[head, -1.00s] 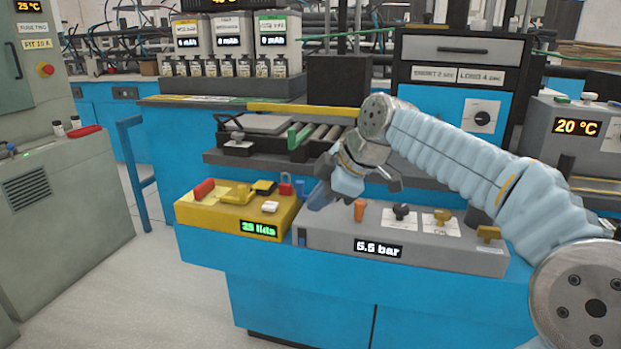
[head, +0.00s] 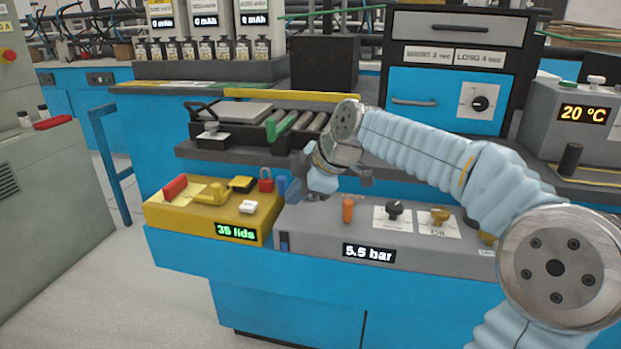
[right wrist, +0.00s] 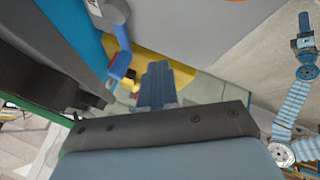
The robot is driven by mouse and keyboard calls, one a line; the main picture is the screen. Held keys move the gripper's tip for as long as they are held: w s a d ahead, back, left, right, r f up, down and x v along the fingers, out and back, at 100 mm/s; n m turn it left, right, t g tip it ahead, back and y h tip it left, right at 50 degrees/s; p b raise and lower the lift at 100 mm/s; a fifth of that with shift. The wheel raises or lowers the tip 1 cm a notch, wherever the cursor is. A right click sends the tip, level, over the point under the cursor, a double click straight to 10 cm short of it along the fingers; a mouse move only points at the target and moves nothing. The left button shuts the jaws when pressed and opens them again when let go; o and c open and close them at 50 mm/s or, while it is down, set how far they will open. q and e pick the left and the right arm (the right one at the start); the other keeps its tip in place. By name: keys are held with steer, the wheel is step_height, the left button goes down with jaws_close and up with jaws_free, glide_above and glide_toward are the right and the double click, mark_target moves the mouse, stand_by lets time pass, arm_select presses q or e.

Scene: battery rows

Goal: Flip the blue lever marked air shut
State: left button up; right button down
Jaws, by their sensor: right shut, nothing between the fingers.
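The blue lever (head: 282,186) stands at the left end of the grey panel box (head: 330,243), which has a 5.5 bar display. In the right wrist view, the blue lever (right wrist: 119,62) lies just left of my fingers, on the grey panel. My right gripper (head: 297,189) is shut and empty, close to the right of the lever. The right wrist view shows its fingers (right wrist: 156,86) together. I cannot tell whether they touch the lever. A small light-blue arm at the right of that view appears to be mine, with the left gripper (right wrist: 305,30) too small to read.
An orange lever (head: 348,210), a black knob (head: 395,208) and a yellow knob (head: 439,215) stand on the grey panel. A roller conveyor (head: 300,126) lies behind.

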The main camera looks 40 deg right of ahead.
mark_target(283, 187)
steer(key=w, duration=0.1)
steer(key=w+p, duration=0.1)
steer(key=shift+w+d, duration=0.3)
steer(key=shift+d, duration=0.05)
steer(key=shift+w+d, duration=0.25)
steer(key=shift+w, duration=0.4)
steer(key=shift+w+d, duration=0.15)
steer(key=shift+w, duration=0.35)
steer(key=shift+w+r, duration=0.1)
steer(key=shift+r, duration=0.05)
